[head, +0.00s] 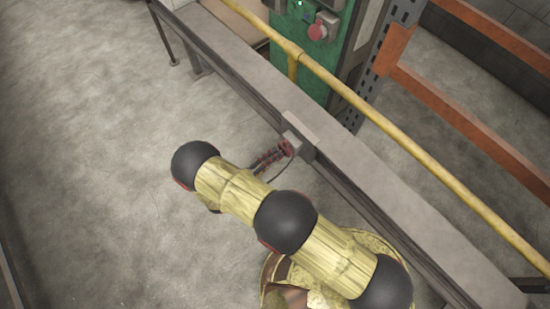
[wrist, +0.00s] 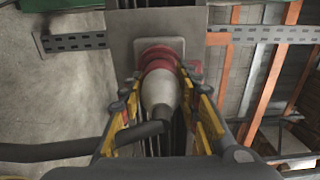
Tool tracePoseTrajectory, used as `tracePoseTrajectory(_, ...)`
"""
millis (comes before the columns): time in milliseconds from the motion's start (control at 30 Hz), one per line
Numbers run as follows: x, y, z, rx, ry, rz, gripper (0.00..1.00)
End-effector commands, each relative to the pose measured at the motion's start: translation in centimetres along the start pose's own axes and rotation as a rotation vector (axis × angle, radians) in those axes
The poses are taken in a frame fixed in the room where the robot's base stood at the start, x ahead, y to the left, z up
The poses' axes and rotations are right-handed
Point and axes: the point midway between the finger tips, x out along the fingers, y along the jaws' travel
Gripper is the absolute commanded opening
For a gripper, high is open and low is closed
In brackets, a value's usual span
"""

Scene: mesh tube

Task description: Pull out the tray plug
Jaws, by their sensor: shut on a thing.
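The tray plug (wrist: 158,92) has a pale grey tapered body with a red collar at its far end. It sits at a pale socket (wrist: 160,48) on a grey plate, with the red collar against it; I cannot tell how deep it sits. My gripper (wrist: 164,88) has its yellow and black fingers on both sides of the plug and is shut on it. In the head view my gripper (head: 268,161) reaches the socket box (head: 295,139) on the tray's side. The plug there is mostly hidden by the fingers.
The long grey cable tray (head: 235,55) runs diagonally, with a yellow rail (head: 375,112) above it. A green panel with a red button (head: 317,31) stands behind. A dark cable (wrist: 60,152) extends left in the wrist view. The floor left of the tray is clear.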

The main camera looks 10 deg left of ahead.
Motion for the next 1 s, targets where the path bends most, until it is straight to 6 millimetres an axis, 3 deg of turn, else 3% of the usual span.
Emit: tracePoseTrajectory(1000, -3.7, 0.1, 0.0, -0.001, -0.001, 0.0, 0.0)
